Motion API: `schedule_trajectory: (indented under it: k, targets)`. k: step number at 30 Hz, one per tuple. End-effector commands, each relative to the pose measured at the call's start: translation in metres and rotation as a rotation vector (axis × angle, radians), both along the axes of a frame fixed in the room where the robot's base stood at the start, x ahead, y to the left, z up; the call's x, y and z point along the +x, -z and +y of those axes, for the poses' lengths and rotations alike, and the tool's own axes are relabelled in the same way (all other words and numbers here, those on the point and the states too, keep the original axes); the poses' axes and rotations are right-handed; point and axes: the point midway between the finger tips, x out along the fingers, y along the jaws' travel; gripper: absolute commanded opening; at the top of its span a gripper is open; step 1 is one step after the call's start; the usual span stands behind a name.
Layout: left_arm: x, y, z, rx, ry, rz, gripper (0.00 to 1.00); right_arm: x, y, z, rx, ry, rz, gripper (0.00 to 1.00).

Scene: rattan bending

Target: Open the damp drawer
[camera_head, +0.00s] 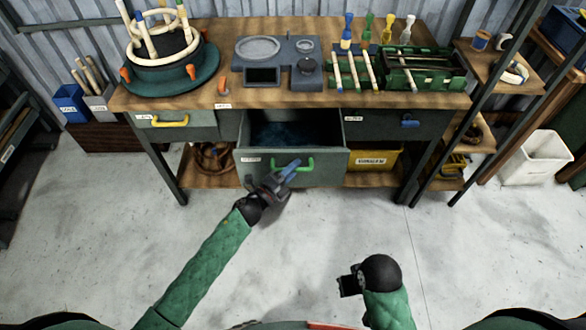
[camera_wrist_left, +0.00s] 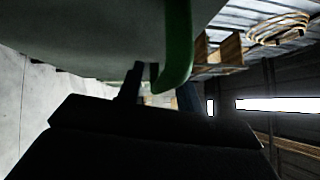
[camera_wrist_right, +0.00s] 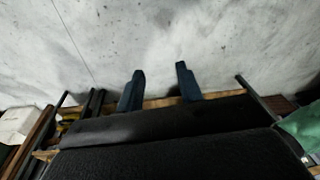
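The middle drawer (camera_head: 255,170) of the workbench has a grey front with a small label and a green handle (camera_head: 309,164). It stands pulled out, and its dark bluish inside (camera_head: 290,132) shows. The label's words are too small to read. My left gripper (camera_head: 288,172) is at the left part of the green handle. In the left wrist view the green handle (camera_wrist_left: 178,45) comes down between two fingers that stand apart; I cannot tell if either touches it. My right gripper (camera_wrist_right: 160,85) is open and empty, low over the floor before the bench.
The workbench top (camera_head: 220,97) carries a round bending form (camera_head: 165,65), a grey device (camera_head: 278,62) and a green rack (camera_head: 425,72). A drawer with a yellow handle (camera_head: 170,122) and one with a blue handle (camera_head: 410,122) are shut. The floor in front is clear.

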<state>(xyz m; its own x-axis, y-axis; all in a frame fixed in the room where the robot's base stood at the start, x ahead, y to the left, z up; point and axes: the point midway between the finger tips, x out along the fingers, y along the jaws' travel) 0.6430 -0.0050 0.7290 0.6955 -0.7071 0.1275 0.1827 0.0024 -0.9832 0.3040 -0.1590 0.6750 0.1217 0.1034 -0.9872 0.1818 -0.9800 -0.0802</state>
Motion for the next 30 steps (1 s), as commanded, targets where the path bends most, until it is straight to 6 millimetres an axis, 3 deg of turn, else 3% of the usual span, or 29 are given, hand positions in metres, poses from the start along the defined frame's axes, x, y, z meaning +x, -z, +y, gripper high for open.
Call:
schedule_trajectory:
  k: [11,15,24,30]
  targets:
    - [-0.007,0.003,0.008,0.001,0.0,-0.001,0.36,0.001,0.0,0.001,0.002,0.001,0.001,0.36]
    - [-0.023,0.007,0.023,0.001,0.0,0.0,0.36,-0.001,-0.025,-0.001,0.008,-0.005,-0.023,0.36]
    - [-0.049,0.011,0.051,0.001,-0.001,0.0,0.36,0.006,-0.004,0.015,0.041,-0.02,-0.059,0.36]
    - [-0.054,0.01,0.055,0.001,0.0,-0.001,0.36,0.007,-0.001,0.019,0.051,-0.023,-0.068,0.36]
